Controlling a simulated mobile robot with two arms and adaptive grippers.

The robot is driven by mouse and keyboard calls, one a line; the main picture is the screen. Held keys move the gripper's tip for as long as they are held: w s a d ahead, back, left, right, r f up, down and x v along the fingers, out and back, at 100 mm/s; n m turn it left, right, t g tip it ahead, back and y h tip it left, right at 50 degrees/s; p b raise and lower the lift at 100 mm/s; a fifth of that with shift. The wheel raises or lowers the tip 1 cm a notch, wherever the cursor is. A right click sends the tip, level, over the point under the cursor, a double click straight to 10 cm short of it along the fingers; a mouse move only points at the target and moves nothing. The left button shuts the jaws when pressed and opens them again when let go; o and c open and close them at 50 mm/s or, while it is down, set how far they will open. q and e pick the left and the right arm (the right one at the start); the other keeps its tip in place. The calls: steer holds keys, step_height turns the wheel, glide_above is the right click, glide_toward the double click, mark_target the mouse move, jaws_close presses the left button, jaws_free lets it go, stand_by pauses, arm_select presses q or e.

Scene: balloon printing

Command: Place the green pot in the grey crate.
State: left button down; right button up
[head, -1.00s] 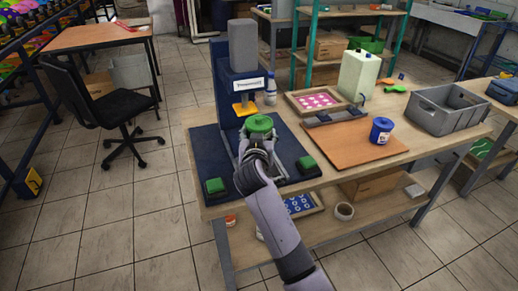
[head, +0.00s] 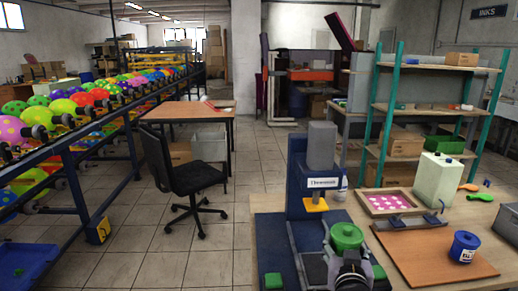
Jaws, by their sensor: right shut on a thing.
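The green pot (head: 347,236) is low in the head view, right of centre, in front of the blue press on the workbench. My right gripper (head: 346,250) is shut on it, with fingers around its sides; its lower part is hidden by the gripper. I cannot tell whether the pot touches the press base. The grey crate (head: 508,222) is cut off at the right edge of the view, so its inside barely shows. My left gripper is not in view.
The press (head: 318,153) stands right behind the pot. Between pot and crate are an orange-brown board (head: 420,260) with a blue pot (head: 464,247) on it, and behind these a tray with a pink sheet (head: 390,203) and a pale canister (head: 438,180). A black chair (head: 190,178) stands left.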

steer(key=s+a+f+n+y, duration=0.1)
steer(key=s+y, duration=0.1)
steer(key=s, duration=0.5)
steer(key=s+a+n+y+p, duration=0.1)
steer(key=s, duration=0.6)
steer(key=shift+s+a+f+n+y, duration=0.3)
steer(key=shift+s+a+f+y, duration=0.1)
